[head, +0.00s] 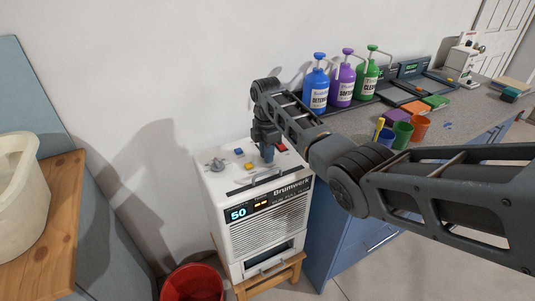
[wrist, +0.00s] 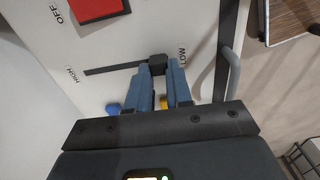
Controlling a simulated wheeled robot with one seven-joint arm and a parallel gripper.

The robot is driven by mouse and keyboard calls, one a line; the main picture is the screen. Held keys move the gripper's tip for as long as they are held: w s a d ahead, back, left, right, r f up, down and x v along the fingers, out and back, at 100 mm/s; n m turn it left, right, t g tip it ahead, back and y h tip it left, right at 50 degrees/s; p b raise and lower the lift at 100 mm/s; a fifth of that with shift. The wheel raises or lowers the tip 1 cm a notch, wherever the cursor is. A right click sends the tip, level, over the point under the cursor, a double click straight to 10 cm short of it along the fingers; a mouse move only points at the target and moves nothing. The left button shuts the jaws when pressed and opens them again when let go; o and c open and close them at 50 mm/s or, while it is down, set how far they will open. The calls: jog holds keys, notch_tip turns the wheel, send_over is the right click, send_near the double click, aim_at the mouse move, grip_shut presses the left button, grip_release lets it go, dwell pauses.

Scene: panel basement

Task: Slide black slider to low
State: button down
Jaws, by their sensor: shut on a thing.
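The black slider (wrist: 158,62) is a small dark knob on a dark slot in the white top panel of the machine (head: 238,219). In the wrist view it sits at the slot's right end, close to the printed LOW, with HIGH at the far left end of the slot. My gripper (wrist: 161,74) is shut on the slider, one blue finger on each side. In the head view my gripper (head: 267,155) reaches down onto the machine's top; the slider is hidden there.
A red switch (wrist: 98,8) marked OFF lies beyond the slot. A blue knob (wrist: 113,108) and a yellow knob (wrist: 164,102) lie near my fingers. A grey handle (wrist: 233,72) runs along the panel's right edge. Bottles (head: 341,79) stand on the counter behind my arm.

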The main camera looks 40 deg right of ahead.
jog(key=shift+s, duration=0.1)
jog(key=c, duration=1)
grip_release()
jog(key=shift+r, duration=3.9)
jog(key=shift+s, duration=0.1)
